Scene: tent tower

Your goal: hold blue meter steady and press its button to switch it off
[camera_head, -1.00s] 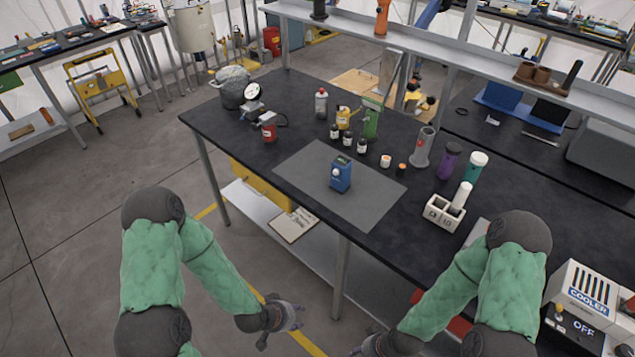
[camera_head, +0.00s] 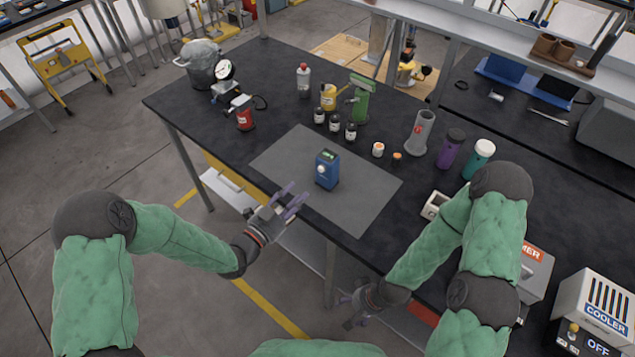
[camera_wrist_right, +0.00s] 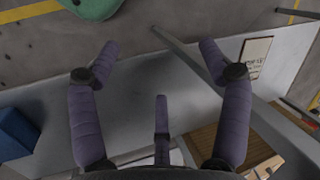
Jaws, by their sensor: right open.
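The blue meter (camera_head: 327,169) stands upright on the grey mat (camera_head: 350,205) on the black table, with a small greenish display on top and a pale round button or knob on its front. My left gripper (camera_head: 292,200) is at the table's front edge, left of and nearer than the meter, open and empty, not touching it. My right gripper (camera_head: 350,308) hangs low in front of the table edge, well away from the meter. The right wrist view shows its purple fingers (camera_wrist_right: 158,75) spread with nothing between them.
Small dark bottles (camera_head: 335,124), a yellow bottle (camera_head: 328,97) and a green device (camera_head: 360,98) stand behind the mat. A grey holder (camera_head: 419,133) and purple bottle (camera_head: 451,148) stand right. A cooler box (camera_head: 592,305) is at lower right. The mat around the meter is clear.

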